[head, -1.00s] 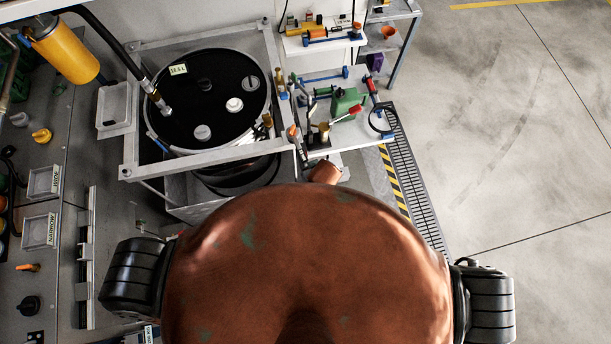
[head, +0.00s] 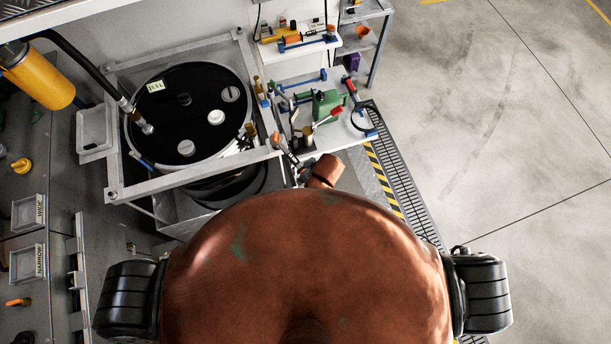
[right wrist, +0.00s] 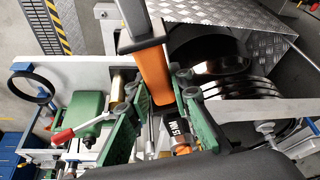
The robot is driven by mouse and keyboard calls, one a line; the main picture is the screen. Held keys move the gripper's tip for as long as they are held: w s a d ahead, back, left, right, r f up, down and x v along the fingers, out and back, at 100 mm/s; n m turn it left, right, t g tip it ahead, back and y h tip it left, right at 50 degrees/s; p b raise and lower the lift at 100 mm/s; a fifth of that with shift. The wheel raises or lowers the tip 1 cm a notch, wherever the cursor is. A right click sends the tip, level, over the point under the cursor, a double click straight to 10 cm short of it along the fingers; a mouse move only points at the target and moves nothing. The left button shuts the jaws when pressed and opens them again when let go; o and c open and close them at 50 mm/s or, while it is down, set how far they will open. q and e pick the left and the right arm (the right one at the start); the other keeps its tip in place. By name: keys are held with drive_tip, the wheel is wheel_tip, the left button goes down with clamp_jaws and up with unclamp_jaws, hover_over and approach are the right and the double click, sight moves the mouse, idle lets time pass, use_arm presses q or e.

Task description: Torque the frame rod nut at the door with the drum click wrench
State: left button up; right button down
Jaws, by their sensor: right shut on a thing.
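In the right wrist view my right gripper (right wrist: 157,112) has its green fingers on either side of an orange-handled tool (right wrist: 155,75), apparently the click wrench, and is shut on it. A dark part with an orange band and a "15 NM" label (right wrist: 182,142) shows beyond the fingers; I cannot tell whether it belongs to the held tool. In the head view my right gripper (head: 290,160) is small and partly hidden beside the grey frame (head: 195,172) around the black drum (head: 188,105). I cannot pick out the rod nut or the door. My left gripper is not in view.
A white bench (head: 322,135) right of the drum holds a green block (head: 326,104), a black ring and several tools. A shelf (head: 300,38) stands behind. Labelled trays (head: 28,212) lie at the left. The floor at the right is clear.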

drive_tip(key=shift+w+d+n+g+y, duration=0.3)
drive_tip(key=shift+w+d+n, duration=0.7)
drive_tip(key=shift+w+d, duration=0.2)
drive_tip(key=w+d+n, duration=0.2)
drive_tip(key=shift+w+g, duration=0.3)
drive_tip(key=shift+s+a, duration=0.1)
drive_tip(key=shift+s+a+m, duration=0.95)
drive_tip(key=shift+s+m, duration=0.05)
drive_tip(key=shift+s, duration=0.25)
drive_tip(key=shift+s, duration=0.1)
